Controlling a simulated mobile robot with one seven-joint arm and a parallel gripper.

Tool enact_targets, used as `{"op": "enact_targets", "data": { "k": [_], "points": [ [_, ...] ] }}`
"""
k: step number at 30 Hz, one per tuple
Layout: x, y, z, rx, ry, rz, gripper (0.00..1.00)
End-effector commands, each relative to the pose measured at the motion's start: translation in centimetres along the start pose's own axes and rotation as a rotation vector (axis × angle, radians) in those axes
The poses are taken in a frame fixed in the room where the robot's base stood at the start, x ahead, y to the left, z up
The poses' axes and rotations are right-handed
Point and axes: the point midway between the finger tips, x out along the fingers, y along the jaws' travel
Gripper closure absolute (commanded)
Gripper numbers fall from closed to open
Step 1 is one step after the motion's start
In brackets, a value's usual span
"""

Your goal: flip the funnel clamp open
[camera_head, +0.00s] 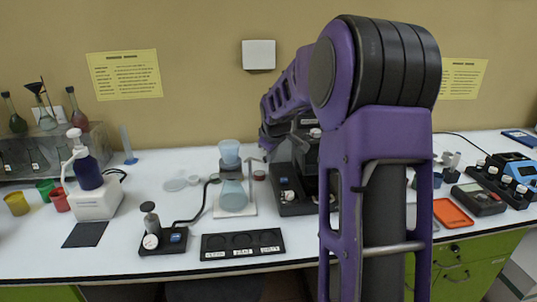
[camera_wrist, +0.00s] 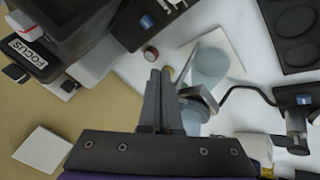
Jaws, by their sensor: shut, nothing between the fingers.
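The filtration stand on its white base (camera_head: 248,210) holds a pale blue funnel (camera_head: 228,151) above a pale blue flask (camera_head: 233,195). In the wrist view, the pale blue glassware (camera_wrist: 208,64) is just right of my fingers. A grey metal clamp (camera_wrist: 200,98) lies at its lower edge, close to the fingers. I cannot tell whether the clamp is open or whether my fingers touch it. My gripper (camera_wrist: 162,76) is shut and empty, with its fingertips beside the stand. In the head view, my arm hides most of the gripper.
A black microscope (camera_head: 300,160) stands right of the filtration stand. A small red-rimmed jar (camera_wrist: 151,54) is near my fingertips. A black hose (camera_head: 199,203) runs left to a pump with a gauge (camera_head: 151,240). A black three-well tray (camera_head: 243,244) lies in front.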

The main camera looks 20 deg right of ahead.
Motion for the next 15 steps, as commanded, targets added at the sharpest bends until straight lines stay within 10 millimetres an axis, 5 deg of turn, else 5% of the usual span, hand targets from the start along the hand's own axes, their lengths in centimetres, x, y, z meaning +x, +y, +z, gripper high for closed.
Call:
{"op": "enact_targets", "data": {
  "k": [15],
  "points": [
    [0.25, 0.12, -0.32, -0.002, 0.001, 0.0, 1.0]
  ]
}}
